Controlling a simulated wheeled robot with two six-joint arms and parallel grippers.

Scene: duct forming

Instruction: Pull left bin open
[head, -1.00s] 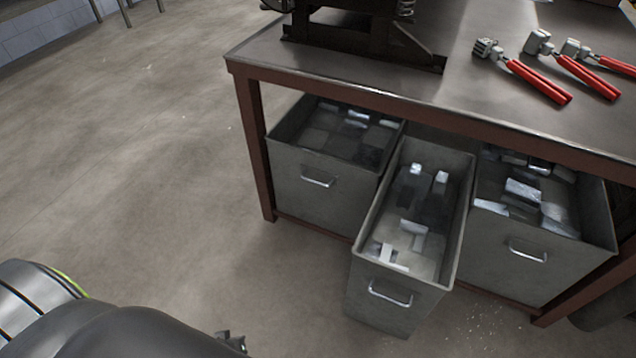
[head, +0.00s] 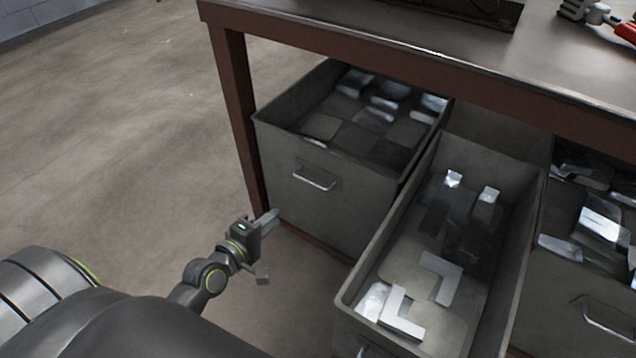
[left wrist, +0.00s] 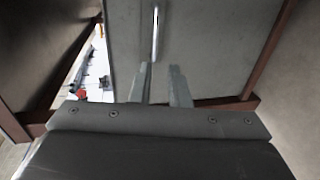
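The left bin (head: 330,205) is a grey metal box under the table, with metal scraps inside and a silver handle (head: 314,180) on its front. It sits back under the table edge. My left gripper (head: 266,246) is in front of this bin, below and left of the handle, apart from it. In the left wrist view its two fingers (left wrist: 161,85) are spread with nothing between them. The handle (left wrist: 155,33) shows beyond the fingertips, against the grey bin front (left wrist: 200,40). My right gripper is not in view.
The middle bin (head: 365,290) juts out from under the table beside the left bin, with scraps inside. A right bin (head: 560,290) has its own handle. The table's red-brown leg (head: 238,120) stands at the left bin's corner. Open floor (head: 110,150) lies to the left.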

